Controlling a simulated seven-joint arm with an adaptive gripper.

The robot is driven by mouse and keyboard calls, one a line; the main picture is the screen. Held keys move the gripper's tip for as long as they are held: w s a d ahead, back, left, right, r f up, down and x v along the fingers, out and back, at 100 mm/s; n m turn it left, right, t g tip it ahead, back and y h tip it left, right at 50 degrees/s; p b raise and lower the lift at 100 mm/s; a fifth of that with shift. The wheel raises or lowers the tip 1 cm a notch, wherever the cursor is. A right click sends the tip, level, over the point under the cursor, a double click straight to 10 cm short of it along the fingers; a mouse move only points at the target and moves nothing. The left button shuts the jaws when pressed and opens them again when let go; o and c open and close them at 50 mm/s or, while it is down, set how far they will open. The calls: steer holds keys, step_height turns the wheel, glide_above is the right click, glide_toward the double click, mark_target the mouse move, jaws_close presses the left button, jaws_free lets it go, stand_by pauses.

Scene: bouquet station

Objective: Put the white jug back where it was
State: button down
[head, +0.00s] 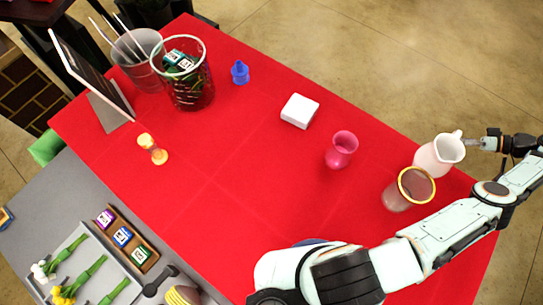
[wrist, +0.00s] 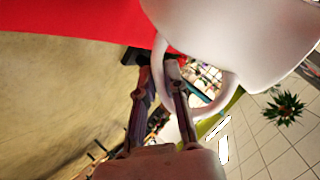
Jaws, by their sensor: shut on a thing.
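The white jug (head: 436,158) is at the right end of the red table, its mouth facing up and toward the right in the head view. My gripper (head: 478,143) is to the right of it and shut on its handle. In the wrist view the jug's pale body (wrist: 235,45) fills the upper right, and my fingers (wrist: 163,68) close around the looped handle. I cannot tell whether the jug's base touches the table.
A gold-rimmed glass (head: 394,197) stands close in front of the jug, near my arm. A pink cup (head: 341,150) and a white box (head: 299,111) are to the left. The table's middle is clear.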

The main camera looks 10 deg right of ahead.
step_height(320, 180, up, 14)
steer(key=shift+r, duration=0.1)
steer(key=shift+w+a, duration=0.3)
steer(key=w+a+r+n+g+y, duration=0.1)
steer(key=w+a+n+g, duration=0.35)
steer(key=a, duration=0.75)
steer(key=w+a+n+g+y, duration=0.1)
steer(key=w+a+n+g, duration=0.1)
steer(key=w+a, duration=0.75)
steer(key=s+a+n+g, duration=0.1)
steer(key=s+a+n, duration=0.1)
steer(key=s+a, duration=0.5)
steer(key=s+a+f+n+g+h, duration=0.15)
steer(key=s+a, duration=0.25)
steer(key=a, duration=0.8)
steer(key=s+a+n+g+y, duration=0.1)
steer(key=s+a+g, duration=0.1)
steer(key=s+a, duration=0.5)
steer(key=shift+h, duration=0.25)
steer(key=w+a+f, duration=0.2)
steer(key=w+f, duration=0.2)
steer(key=w+a+f, duration=0.3)
steer(key=w+f, duration=0.2)
steer(key=w+a+f, duration=0.3)
steer(key=w+f, duration=0.2)
steer(key=shift+w, duration=0.1)
steer(key=shift+w+f, duration=0.2)
steer(key=shift+f, duration=1.6)
